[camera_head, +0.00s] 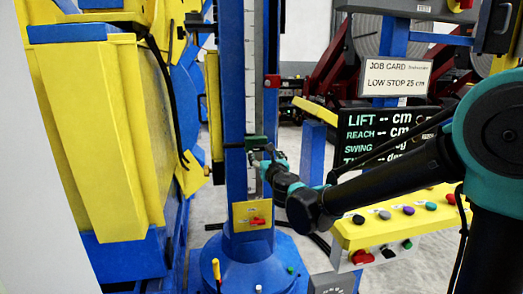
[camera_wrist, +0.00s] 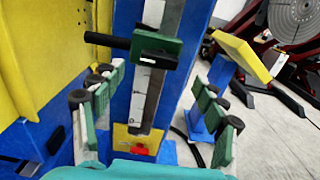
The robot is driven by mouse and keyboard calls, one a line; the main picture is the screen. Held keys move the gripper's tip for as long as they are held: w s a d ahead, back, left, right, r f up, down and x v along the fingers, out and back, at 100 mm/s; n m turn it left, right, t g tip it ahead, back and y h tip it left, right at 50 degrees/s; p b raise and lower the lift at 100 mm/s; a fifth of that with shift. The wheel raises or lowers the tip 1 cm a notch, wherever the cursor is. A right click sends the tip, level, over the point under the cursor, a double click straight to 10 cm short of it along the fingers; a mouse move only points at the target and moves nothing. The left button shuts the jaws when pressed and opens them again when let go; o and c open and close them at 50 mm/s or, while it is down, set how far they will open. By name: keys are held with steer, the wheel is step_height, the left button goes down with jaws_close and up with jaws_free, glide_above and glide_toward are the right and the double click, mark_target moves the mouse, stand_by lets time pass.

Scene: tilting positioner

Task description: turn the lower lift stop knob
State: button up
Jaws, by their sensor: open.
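A green stop block (camera_wrist: 158,48) sits across the scale on the blue column (camera_head: 233,100). A black knob or rod (camera_wrist: 121,42) sticks out from its left side; I cannot tell for certain that it is the lower lift stop knob. The block (camera_head: 256,142) also shows in the head view, just above my gripper (camera_head: 268,162). In the wrist view my gripper (camera_wrist: 158,80) is open and empty, its green-padded fingers spread on both sides of the column below the block. No contact with the knob shows. Higher on the column is a red block (camera_head: 272,80).
A yellow plate with a red knob (camera_head: 257,221) is low on the column. A yellow panel with coloured knobs (camera_head: 400,222) stands at right. The job card (camera_head: 395,77) reads "LOW STOP 25 cm"; the display (camera_head: 385,133) shows dashes for lift. Yellow machinery (camera_head: 95,130) stands left.

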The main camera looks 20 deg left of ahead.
mark_target(261, 148)
steer(key=x, duration=0.6)
steer(key=shift+w+a, duration=0.1)
steer(key=shift+w, duration=0.15)
steer(key=shift+c, duration=0.6)
steer(key=c, duration=1)
steer(key=shift+c, duration=0.2)
